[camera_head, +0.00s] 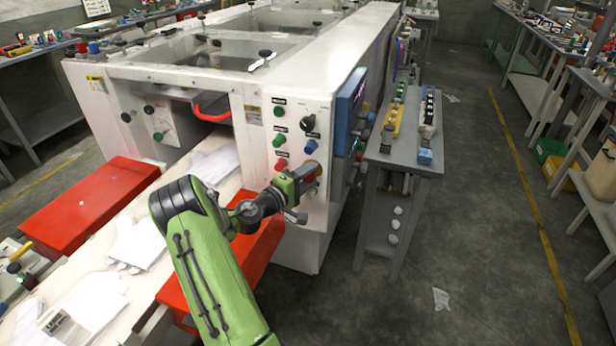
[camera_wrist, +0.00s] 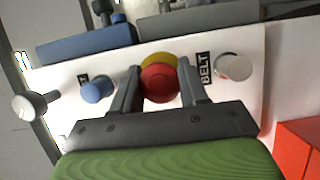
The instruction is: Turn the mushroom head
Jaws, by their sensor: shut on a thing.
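The red mushroom head (camera_wrist: 160,83) sits on a yellow collar (camera_wrist: 158,58) on the white machine panel, seen in the wrist view. My gripper (camera_wrist: 160,86) has one finger on each side of the head and is shut on it. A label reading BELT (camera_wrist: 204,68) lies just right of the fingers. In the head view my gripper (camera_head: 304,178) is at the lower part of the machine's front panel, and the head is mostly hidden behind it.
On the panel a blue knob (camera_head: 310,147), a black knob (camera_head: 308,122) and green buttons (camera_head: 279,140) are close to my gripper. Red covers (camera_head: 90,208) flank a belt with white gloves (camera_head: 138,243). A grey workbench (camera_head: 412,150) stands to the right, with open floor beyond.

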